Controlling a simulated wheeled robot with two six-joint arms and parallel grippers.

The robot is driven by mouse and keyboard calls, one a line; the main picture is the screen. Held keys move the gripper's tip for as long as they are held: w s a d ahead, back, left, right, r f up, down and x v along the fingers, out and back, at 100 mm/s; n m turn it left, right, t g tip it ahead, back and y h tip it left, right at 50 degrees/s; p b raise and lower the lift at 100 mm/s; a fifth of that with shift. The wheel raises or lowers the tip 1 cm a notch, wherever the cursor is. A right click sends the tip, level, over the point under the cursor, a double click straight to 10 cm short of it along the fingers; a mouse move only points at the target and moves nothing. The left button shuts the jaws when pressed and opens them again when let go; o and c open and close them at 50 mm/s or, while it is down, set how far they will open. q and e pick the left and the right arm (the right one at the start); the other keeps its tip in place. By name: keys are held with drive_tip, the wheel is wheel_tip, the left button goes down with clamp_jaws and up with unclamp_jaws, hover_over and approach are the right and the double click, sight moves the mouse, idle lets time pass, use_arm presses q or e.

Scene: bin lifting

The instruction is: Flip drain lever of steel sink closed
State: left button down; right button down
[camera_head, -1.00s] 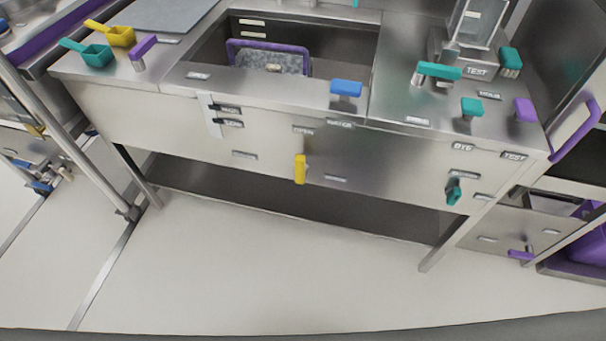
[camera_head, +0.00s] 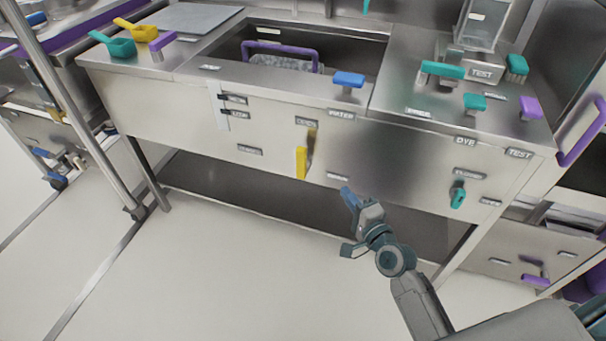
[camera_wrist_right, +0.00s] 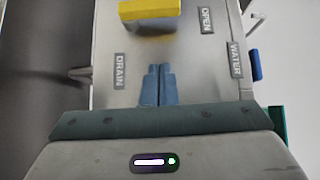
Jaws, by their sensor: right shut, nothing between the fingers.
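The yellow drain lever (camera_head: 301,163) is on the steel sink's front panel, below the label that reads OPEN (camera_head: 305,122). It appears to stand out from the panel, though reflections blur its exact angle. In the right wrist view the lever (camera_wrist_right: 150,10) is at the top edge, beyond the fingertips and apart from them. My right gripper (camera_head: 346,192) is in front of the panel, lower right of the lever, near the DRAIN label (camera_head: 338,177). Its blue fingers (camera_wrist_right: 160,70) are together and empty. My left gripper is out of view.
The sink basin (camera_head: 345,55) holds a purple-handled rack. A blue handle (camera_head: 348,79) sits on the rim. A teal knob (camera_head: 458,196) is on the panel to the right. Open floor (camera_head: 210,270) lies in front, and a dark shelf (camera_head: 240,195) is below.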

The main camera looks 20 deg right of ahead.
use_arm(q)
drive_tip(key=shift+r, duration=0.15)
use_arm(e)
drive_tip(key=shift+a+r, duration=0.15)
drive_tip(key=shift+r, duration=0.2)
drive_tip(key=shift+w, duration=0.1)
approach(303, 160)
drive_tip(key=w+d, duration=0.4)
drive_tip(key=w, duration=0.1)
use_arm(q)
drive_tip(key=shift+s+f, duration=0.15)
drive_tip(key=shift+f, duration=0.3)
use_arm(e)
drive_tip(key=a, duration=0.1)
drive_tip(key=w+a, duration=0.2)
drive_tip(key=shift+w+a+f, duration=0.15)
drive_tip(key=shift+a+f, duration=0.1)
drive_tip(key=shift+f, duration=0.05)
use_arm(q)
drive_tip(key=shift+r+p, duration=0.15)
drive_tip(key=shift+p, duration=0.15)
use_arm(e)
drive_tip(key=shift+r, duration=0.1)
